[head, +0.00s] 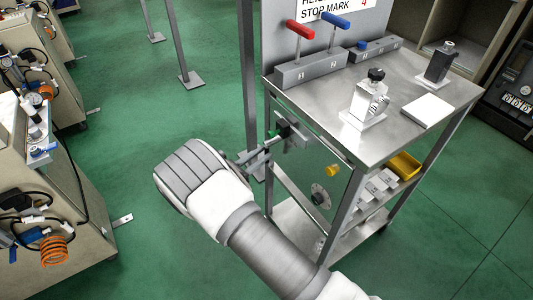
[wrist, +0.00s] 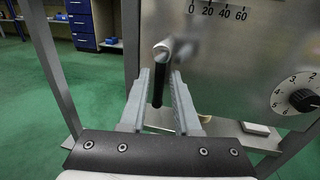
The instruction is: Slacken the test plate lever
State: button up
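The test plate (wrist: 238,60) is a steel panel on the side of the cart, with a 0–60 scale at its top in the wrist view. The lever (wrist: 158,86) has a black bar and a blurred silver end and stands out from the plate. My gripper (wrist: 160,92) has its two grey fingers apart, one on each side of the lever. I see a gap at the right finger; whether the left finger touches the bar I cannot tell. In the head view my gripper (head: 264,150) reaches the plate's left part, and the lever is mostly hidden there.
A numbered dial (wrist: 303,100) sits on the plate to the right. The cart top (head: 390,125) carries a block with red and blue T-handles (head: 310,68) and small fixtures. A yellow bin (head: 403,166) is on its lower shelf.

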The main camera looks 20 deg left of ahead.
jog(key=shift+x, duration=1.3)
grip_shut()
dwell(0.5)
